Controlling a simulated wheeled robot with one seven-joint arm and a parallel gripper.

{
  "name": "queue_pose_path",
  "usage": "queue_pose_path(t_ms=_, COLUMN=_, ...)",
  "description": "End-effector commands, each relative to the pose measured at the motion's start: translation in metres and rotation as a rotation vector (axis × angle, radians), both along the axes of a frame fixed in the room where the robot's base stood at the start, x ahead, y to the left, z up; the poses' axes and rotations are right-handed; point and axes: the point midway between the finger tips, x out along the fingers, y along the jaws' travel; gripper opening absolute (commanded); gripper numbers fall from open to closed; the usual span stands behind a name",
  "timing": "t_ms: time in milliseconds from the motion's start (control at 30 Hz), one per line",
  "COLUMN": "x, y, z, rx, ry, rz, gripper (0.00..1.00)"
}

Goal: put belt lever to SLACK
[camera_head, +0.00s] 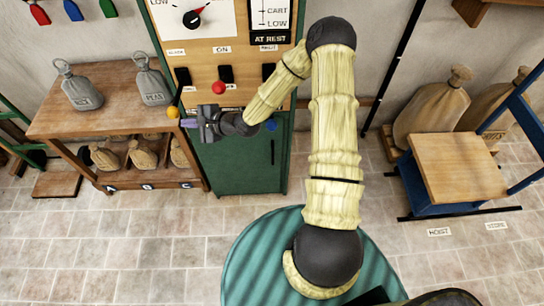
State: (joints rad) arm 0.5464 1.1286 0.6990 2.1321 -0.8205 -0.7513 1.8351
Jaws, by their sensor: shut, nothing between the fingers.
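A wooden control panel (203,62) on a green cabinet (232,165) has dark lever slots with coloured ball knobs: yellow (172,112), red (218,88) and blue (271,125). The small labels above the slots are mostly too blurred to read; the middle one reads ON. I cannot tell for certain which is the belt lever. My gripper (189,123) is shut and empty in front of the panel's lower left, its fingers pointing left. In the picture it is just right of and below the yellow knob. I cannot tell whether they touch. My wrist hides part of the panel's lower edge.
A wooden table (110,88) with two grey weights, PEAS (153,82) and another (80,88), stands left; sacks (143,155) lie on its lower shelf. A dial (192,18) and an AT REST sign (270,38) are above the levers. A blue-framed wooden platform (455,168) stands right.

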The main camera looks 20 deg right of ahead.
Motion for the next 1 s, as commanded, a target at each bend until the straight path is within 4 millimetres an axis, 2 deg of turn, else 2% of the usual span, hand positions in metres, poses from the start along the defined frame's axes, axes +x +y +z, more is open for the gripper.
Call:
queue_pose_path(t_ms=33, x=0.000, y=0.002, z=-0.009, rx=-0.007, ry=-0.019, rz=0.004, gripper=0.00)
queue_pose_path(t_ms=867, x=0.021, y=-0.003, z=-0.053, rx=-0.115, ry=-0.316, rz=0.008, gripper=0.00)
queue_pose_path(t_ms=1000, x=0.006, y=-0.021, z=-0.043, rx=-0.117, ry=-0.315, rz=0.004, gripper=0.00)
